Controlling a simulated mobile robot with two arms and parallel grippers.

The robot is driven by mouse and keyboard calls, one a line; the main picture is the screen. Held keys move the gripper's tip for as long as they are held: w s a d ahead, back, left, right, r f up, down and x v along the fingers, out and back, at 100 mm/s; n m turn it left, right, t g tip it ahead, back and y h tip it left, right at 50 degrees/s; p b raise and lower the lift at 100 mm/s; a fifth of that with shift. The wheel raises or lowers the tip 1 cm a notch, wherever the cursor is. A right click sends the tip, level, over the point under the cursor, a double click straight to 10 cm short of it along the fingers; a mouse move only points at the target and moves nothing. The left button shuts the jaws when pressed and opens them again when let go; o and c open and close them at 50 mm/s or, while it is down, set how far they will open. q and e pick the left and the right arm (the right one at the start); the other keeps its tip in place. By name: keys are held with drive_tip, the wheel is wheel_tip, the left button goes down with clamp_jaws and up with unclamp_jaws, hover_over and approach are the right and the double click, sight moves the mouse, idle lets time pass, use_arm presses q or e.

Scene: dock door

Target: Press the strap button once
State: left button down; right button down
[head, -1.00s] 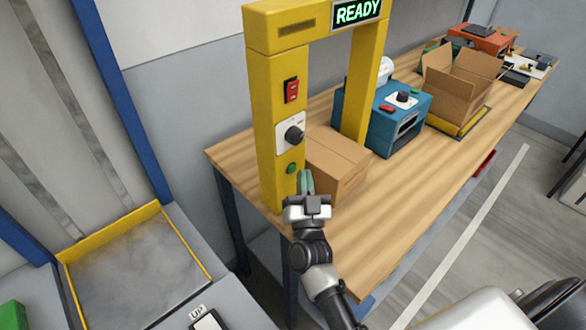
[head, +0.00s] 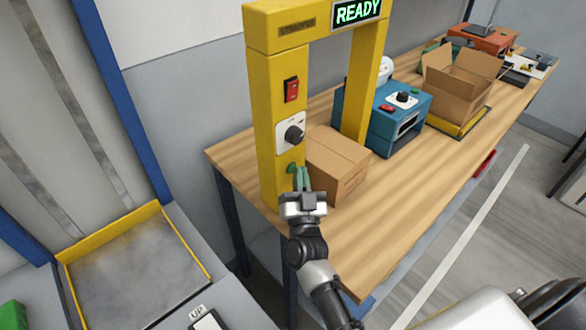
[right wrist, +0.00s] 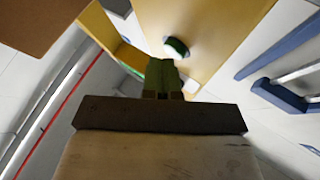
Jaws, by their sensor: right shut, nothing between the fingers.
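The yellow strapper frame (head: 265,115) stands on the wooden table, with a lit READY sign (head: 357,12) at its top. The green strap button (head: 291,168) is low on its front post, below a dark knob and a red switch. My right gripper (head: 302,178) is shut and empty, its greenish fingertips just in front of the button and partly over it. In the right wrist view, the button (right wrist: 177,46) shows just beyond the shut fingertips (right wrist: 161,72); I cannot tell whether they touch. My left gripper is not in view.
A closed cardboard box (head: 338,160) sits under the frame, close to the right of my gripper. A blue machine (head: 385,118) and an open carton (head: 462,80) stand farther back. A yellow-edged platform (head: 135,265) is at the left.

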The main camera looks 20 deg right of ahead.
drive_tip(key=shift+w, duration=0.15)
idle(0.5)
drive_tip(key=shift+s+d+p, duration=0.2)
drive_tip(key=shift+s+p, duration=0.1)
drive_tip(key=shift+s, duration=0.45)
drive_tip(key=s, duration=0.1)
drive_tip(key=s+d+p, duration=0.1)
drive_tip(key=s, duration=0.1)
drive_tip(key=s+p, duration=0.1)
drive_tip(key=shift+s+d, duration=0.3)
drive_tip(key=shift+s, duration=0.1)
idle(0.5)
